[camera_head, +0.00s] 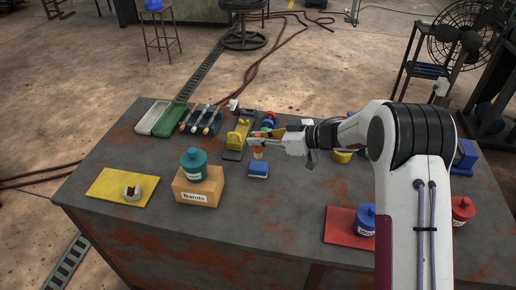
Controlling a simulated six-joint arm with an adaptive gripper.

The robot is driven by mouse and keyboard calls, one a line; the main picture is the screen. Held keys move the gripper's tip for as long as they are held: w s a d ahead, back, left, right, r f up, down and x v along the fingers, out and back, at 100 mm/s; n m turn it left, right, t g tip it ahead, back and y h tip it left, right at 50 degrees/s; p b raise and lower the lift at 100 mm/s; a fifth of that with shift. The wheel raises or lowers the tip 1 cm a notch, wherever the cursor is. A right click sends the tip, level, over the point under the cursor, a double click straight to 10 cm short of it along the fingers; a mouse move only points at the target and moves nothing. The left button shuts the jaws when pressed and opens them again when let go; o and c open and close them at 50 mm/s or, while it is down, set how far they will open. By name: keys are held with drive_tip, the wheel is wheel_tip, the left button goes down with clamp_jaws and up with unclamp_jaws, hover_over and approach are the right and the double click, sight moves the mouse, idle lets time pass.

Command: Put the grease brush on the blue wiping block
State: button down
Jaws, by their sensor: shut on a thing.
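The blue wiping block (258,170) lies on the grey worktable near its middle, with a pale lower edge. My gripper (264,141) reaches in from the right, above and just behind the block. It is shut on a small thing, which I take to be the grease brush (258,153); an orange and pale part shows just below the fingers. The fingers hide much of it, and it is too small to make out its bristles. Whether its lower end touches the block I cannot tell.
A yellow stand (238,135) is close left of my gripper. A teal pot (194,164) sits on a wooden box (197,190). A yellow mat (122,187) bears a small metal part. A red mat (345,226) bears a blue pot (365,219). The table's front middle is clear.

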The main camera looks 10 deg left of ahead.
sight(259, 148)
drive_tip(key=shift+f, duration=0.1)
drive_tip(key=shift+f, duration=1.85)
drive_tip(key=shift+f, duration=0.1)
drive_tip(key=c, duration=2)
unclamp_jaws()
drive_tip(key=shift+c, duration=0.2)
drive_tip(key=shift+d+r, duration=0.15)
drive_tip(key=shift+r, duration=0.05)
drive_tip(key=v, duration=1.1)
drive_tip(key=shift+d, duration=0.35)
drive_tip(key=shift+s+r, duration=0.1)
